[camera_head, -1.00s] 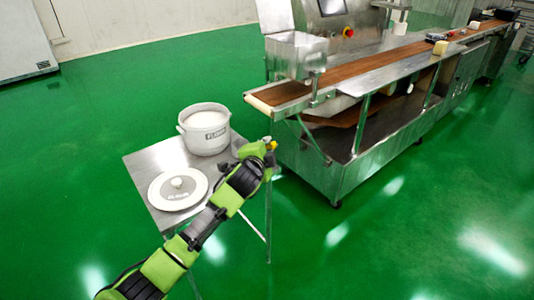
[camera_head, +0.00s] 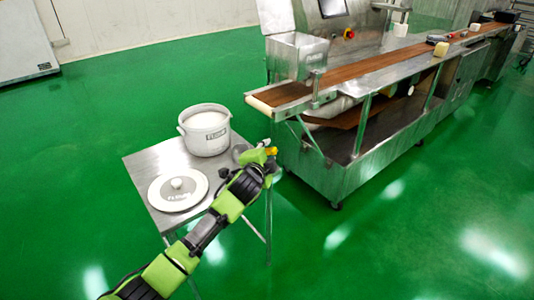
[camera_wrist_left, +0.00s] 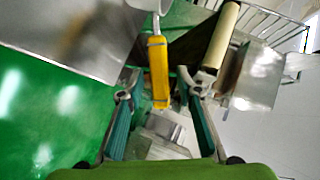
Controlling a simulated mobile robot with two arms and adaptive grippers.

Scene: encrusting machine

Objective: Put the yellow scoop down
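The yellow scoop (camera_wrist_left: 158,70) shows its long yellow handle upright in the middle of the left wrist view. Only a small yellow bit (camera_head: 272,151) of it shows in the head view. My left gripper (camera_wrist_left: 157,92) is open, with a teal-padded finger on each side of the handle and a visible gap on both sides. In the head view my left gripper (camera_head: 265,150) is by the right edge of the small steel table (camera_head: 160,157). A pale rounded part (camera_wrist_left: 150,5) is cut off above the handle; I cannot tell whether it is the scoop's bowl. My right gripper is out of view.
Green floor (camera_head: 420,240) is clear in front.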

